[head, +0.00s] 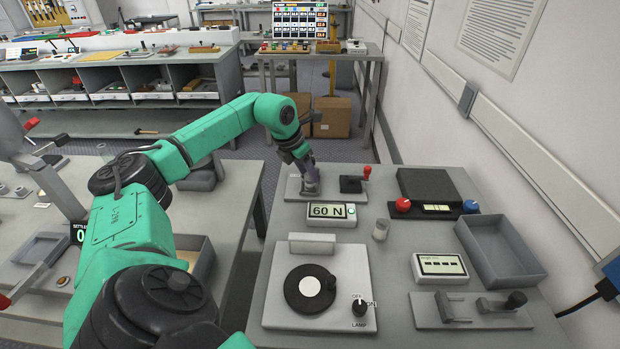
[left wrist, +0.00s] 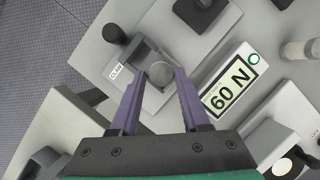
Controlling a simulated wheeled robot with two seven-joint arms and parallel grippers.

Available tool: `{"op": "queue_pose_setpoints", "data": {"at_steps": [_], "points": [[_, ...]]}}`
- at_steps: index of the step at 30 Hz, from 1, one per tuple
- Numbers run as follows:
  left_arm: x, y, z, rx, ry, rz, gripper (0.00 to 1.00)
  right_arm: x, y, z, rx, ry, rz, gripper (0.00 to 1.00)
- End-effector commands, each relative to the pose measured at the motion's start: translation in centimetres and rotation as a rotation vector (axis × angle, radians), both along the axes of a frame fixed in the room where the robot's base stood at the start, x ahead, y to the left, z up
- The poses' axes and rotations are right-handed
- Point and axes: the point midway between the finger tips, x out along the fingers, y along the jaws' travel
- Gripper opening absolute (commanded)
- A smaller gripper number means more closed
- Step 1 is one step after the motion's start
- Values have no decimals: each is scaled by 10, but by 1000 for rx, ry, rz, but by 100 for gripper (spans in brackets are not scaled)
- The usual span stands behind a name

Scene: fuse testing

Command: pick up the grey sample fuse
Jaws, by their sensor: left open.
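My left gripper (head: 308,178) points down over the clamp plate (head: 333,196) near the back left of the right-hand table. In the left wrist view its two purple-grey fingers (left wrist: 160,90) are apart. A round grey piece, which looks like the top of the grey sample fuse (left wrist: 160,73), shows between and just beyond the fingertips, at the holder labelled CLAMP. I cannot tell whether the fingers touch it. In the head view the fingers mostly hide it. My right gripper is in neither view.
A "60 N" display (head: 331,211) stands close in front of the clamp plate. A small pale cylinder (head: 380,229) stands to its right. A lamp unit (head: 278,315) with a dark disc, an empty grey tray (head: 541,268) and a small meter (head: 440,266) share the table.

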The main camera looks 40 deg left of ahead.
Motion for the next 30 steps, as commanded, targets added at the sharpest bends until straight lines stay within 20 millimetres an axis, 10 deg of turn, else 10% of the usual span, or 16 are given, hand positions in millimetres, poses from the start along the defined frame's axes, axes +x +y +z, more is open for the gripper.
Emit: {"op": "queue_pose_setpoints", "data": {"at_steps": [11, 15, 30], "points": [[12, -1, -28, 0, 1, 0, 46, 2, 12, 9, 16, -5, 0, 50], [12, -1, -28, 0, 1, 0, 0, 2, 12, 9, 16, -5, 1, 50], [13, 0, -6, 0, -5, 1, 0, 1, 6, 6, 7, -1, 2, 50]]}}
